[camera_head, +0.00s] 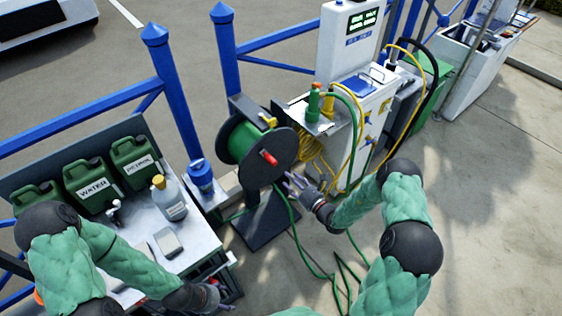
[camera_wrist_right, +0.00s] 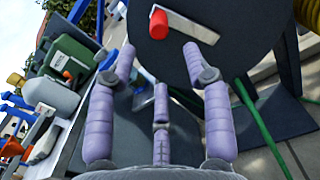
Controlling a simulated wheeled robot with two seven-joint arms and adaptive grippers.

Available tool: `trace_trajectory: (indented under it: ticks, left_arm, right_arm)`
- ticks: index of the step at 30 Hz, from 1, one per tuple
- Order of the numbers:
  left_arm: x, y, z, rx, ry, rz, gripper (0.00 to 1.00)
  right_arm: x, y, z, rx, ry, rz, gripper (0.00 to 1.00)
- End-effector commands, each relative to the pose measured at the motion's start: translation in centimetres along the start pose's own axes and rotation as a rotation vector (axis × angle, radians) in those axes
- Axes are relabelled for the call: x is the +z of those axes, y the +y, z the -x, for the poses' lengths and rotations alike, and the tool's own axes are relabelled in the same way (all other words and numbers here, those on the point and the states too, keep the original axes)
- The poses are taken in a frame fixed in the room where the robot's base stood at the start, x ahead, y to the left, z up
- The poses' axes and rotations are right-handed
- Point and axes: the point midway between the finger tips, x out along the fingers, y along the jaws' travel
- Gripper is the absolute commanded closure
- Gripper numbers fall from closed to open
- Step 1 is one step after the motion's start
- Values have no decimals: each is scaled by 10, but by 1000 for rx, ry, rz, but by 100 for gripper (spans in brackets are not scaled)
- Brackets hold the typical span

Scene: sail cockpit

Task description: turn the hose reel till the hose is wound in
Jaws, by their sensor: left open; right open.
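The hose reel (camera_head: 278,156) has a dark round side plate and stands on a dark post. Green hose (camera_head: 243,141) is wound on its drum, and more green hose (camera_head: 296,238) hangs down and lies loose on the ground. A red crank handle (camera_head: 269,158) sticks out from the plate; it also shows in the right wrist view (camera_wrist_right: 158,24) on a pale crank arm. My right gripper (camera_head: 290,182) is open and empty, just below and right of the handle, apart from it. My left gripper (camera_head: 219,296) is open and low by the bench edge.
A white dispenser cabinet (camera_head: 371,95) with green and yellow hoses stands behind the reel. Blue railings run behind. Paving at right is clear.

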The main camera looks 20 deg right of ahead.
Motion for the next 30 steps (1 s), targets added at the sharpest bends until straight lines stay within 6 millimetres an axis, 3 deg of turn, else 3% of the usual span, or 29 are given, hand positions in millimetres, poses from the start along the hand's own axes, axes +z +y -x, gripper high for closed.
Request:
trace_trajectory:
  ticks: [10, 24, 30]
  left_arm:
    - [0, -1, -2, 0, 0, 0, 31]
    - [-1, -7, -20, 0, 0, 0, 31]
    - [-1, -8, -23, 0, 0, 0, 31]
  right_arm:
    - [-2, 7, -10, 2, 1, 136, 50]
    - [-2, 7, -87, 3, -1, 134, 50]
    - [-2, 7, -104, 1, 1, 132, 50]
